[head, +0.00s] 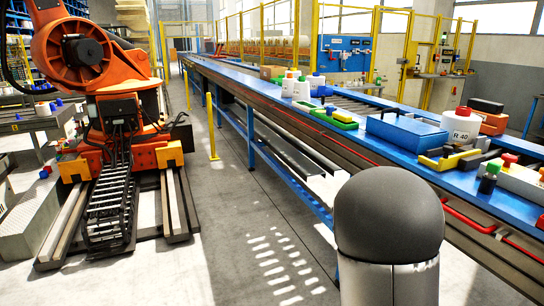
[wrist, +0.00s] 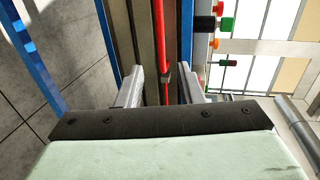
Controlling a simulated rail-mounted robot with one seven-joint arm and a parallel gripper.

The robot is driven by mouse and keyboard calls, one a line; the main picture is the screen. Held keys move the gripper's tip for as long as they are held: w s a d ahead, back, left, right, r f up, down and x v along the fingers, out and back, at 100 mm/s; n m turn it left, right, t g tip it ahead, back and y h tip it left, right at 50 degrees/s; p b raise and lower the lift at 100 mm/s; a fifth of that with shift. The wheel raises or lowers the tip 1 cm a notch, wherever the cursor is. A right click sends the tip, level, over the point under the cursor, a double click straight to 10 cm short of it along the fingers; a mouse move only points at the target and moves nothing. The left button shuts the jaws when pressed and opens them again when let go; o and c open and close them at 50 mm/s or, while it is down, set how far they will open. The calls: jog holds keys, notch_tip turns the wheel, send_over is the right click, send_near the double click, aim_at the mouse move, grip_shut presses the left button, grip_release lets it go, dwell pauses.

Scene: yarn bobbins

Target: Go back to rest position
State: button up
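My gripper (wrist: 160,80) shows in the wrist view. Its two grey metal fingers stand apart to either side of the picture's middle, with nothing held between them. Behind the gap are a long dark beam and a red rod (wrist: 160,40). A dark bolted bar and a pale green pad fill the lower part of this view. My gripper is not visible in the head view. There, a white bobbin marked R 40 (head: 461,127) stands on the blue-edged bench (head: 350,142). Several smaller white bobbins (head: 300,90) stand farther back on it.
A blue box (head: 406,134) and a control panel with coloured buttons (head: 518,178) are on the bench. A large orange robot arm (head: 80,55) stands on floor rails at left. A dark dome (head: 388,215) blocks the lower right.

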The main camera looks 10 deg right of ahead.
jog(key=w+a+n+t+y+p, duration=0.1)
jog(key=w+a+n+t+y, duration=0.2)
jog(key=a+n, duration=0.25)
jog(key=w+a+n+t+y+p, duration=0.1)
jog(key=w+a+n+t+y, duration=0.1)
jog(key=a+n+t+y, duration=0.3)
jog(key=s+a+n+g+y+p, duration=0.15)
jog(key=a+n+y, duration=0.3)
jog(key=a, duration=0.55)
jog(key=s+a+n+g+y+p, duration=0.1)
jog(key=s+a+n+g+y, duration=0.15)
jog(key=a+n, duration=0.5)
jog(key=s+a+f+n+g+p, duration=0.1)
jog(key=s+a+n+g, duration=0.2)
jog(key=s, duration=0.8)
jog(key=s+a+f+n+g+p, duration=0.1)
jog(key=s+a+n+g, duration=0.3)
jog(key=s, duration=0.8)
jog(key=a+n, duration=0.2)
jog(key=n, duration=0.2)
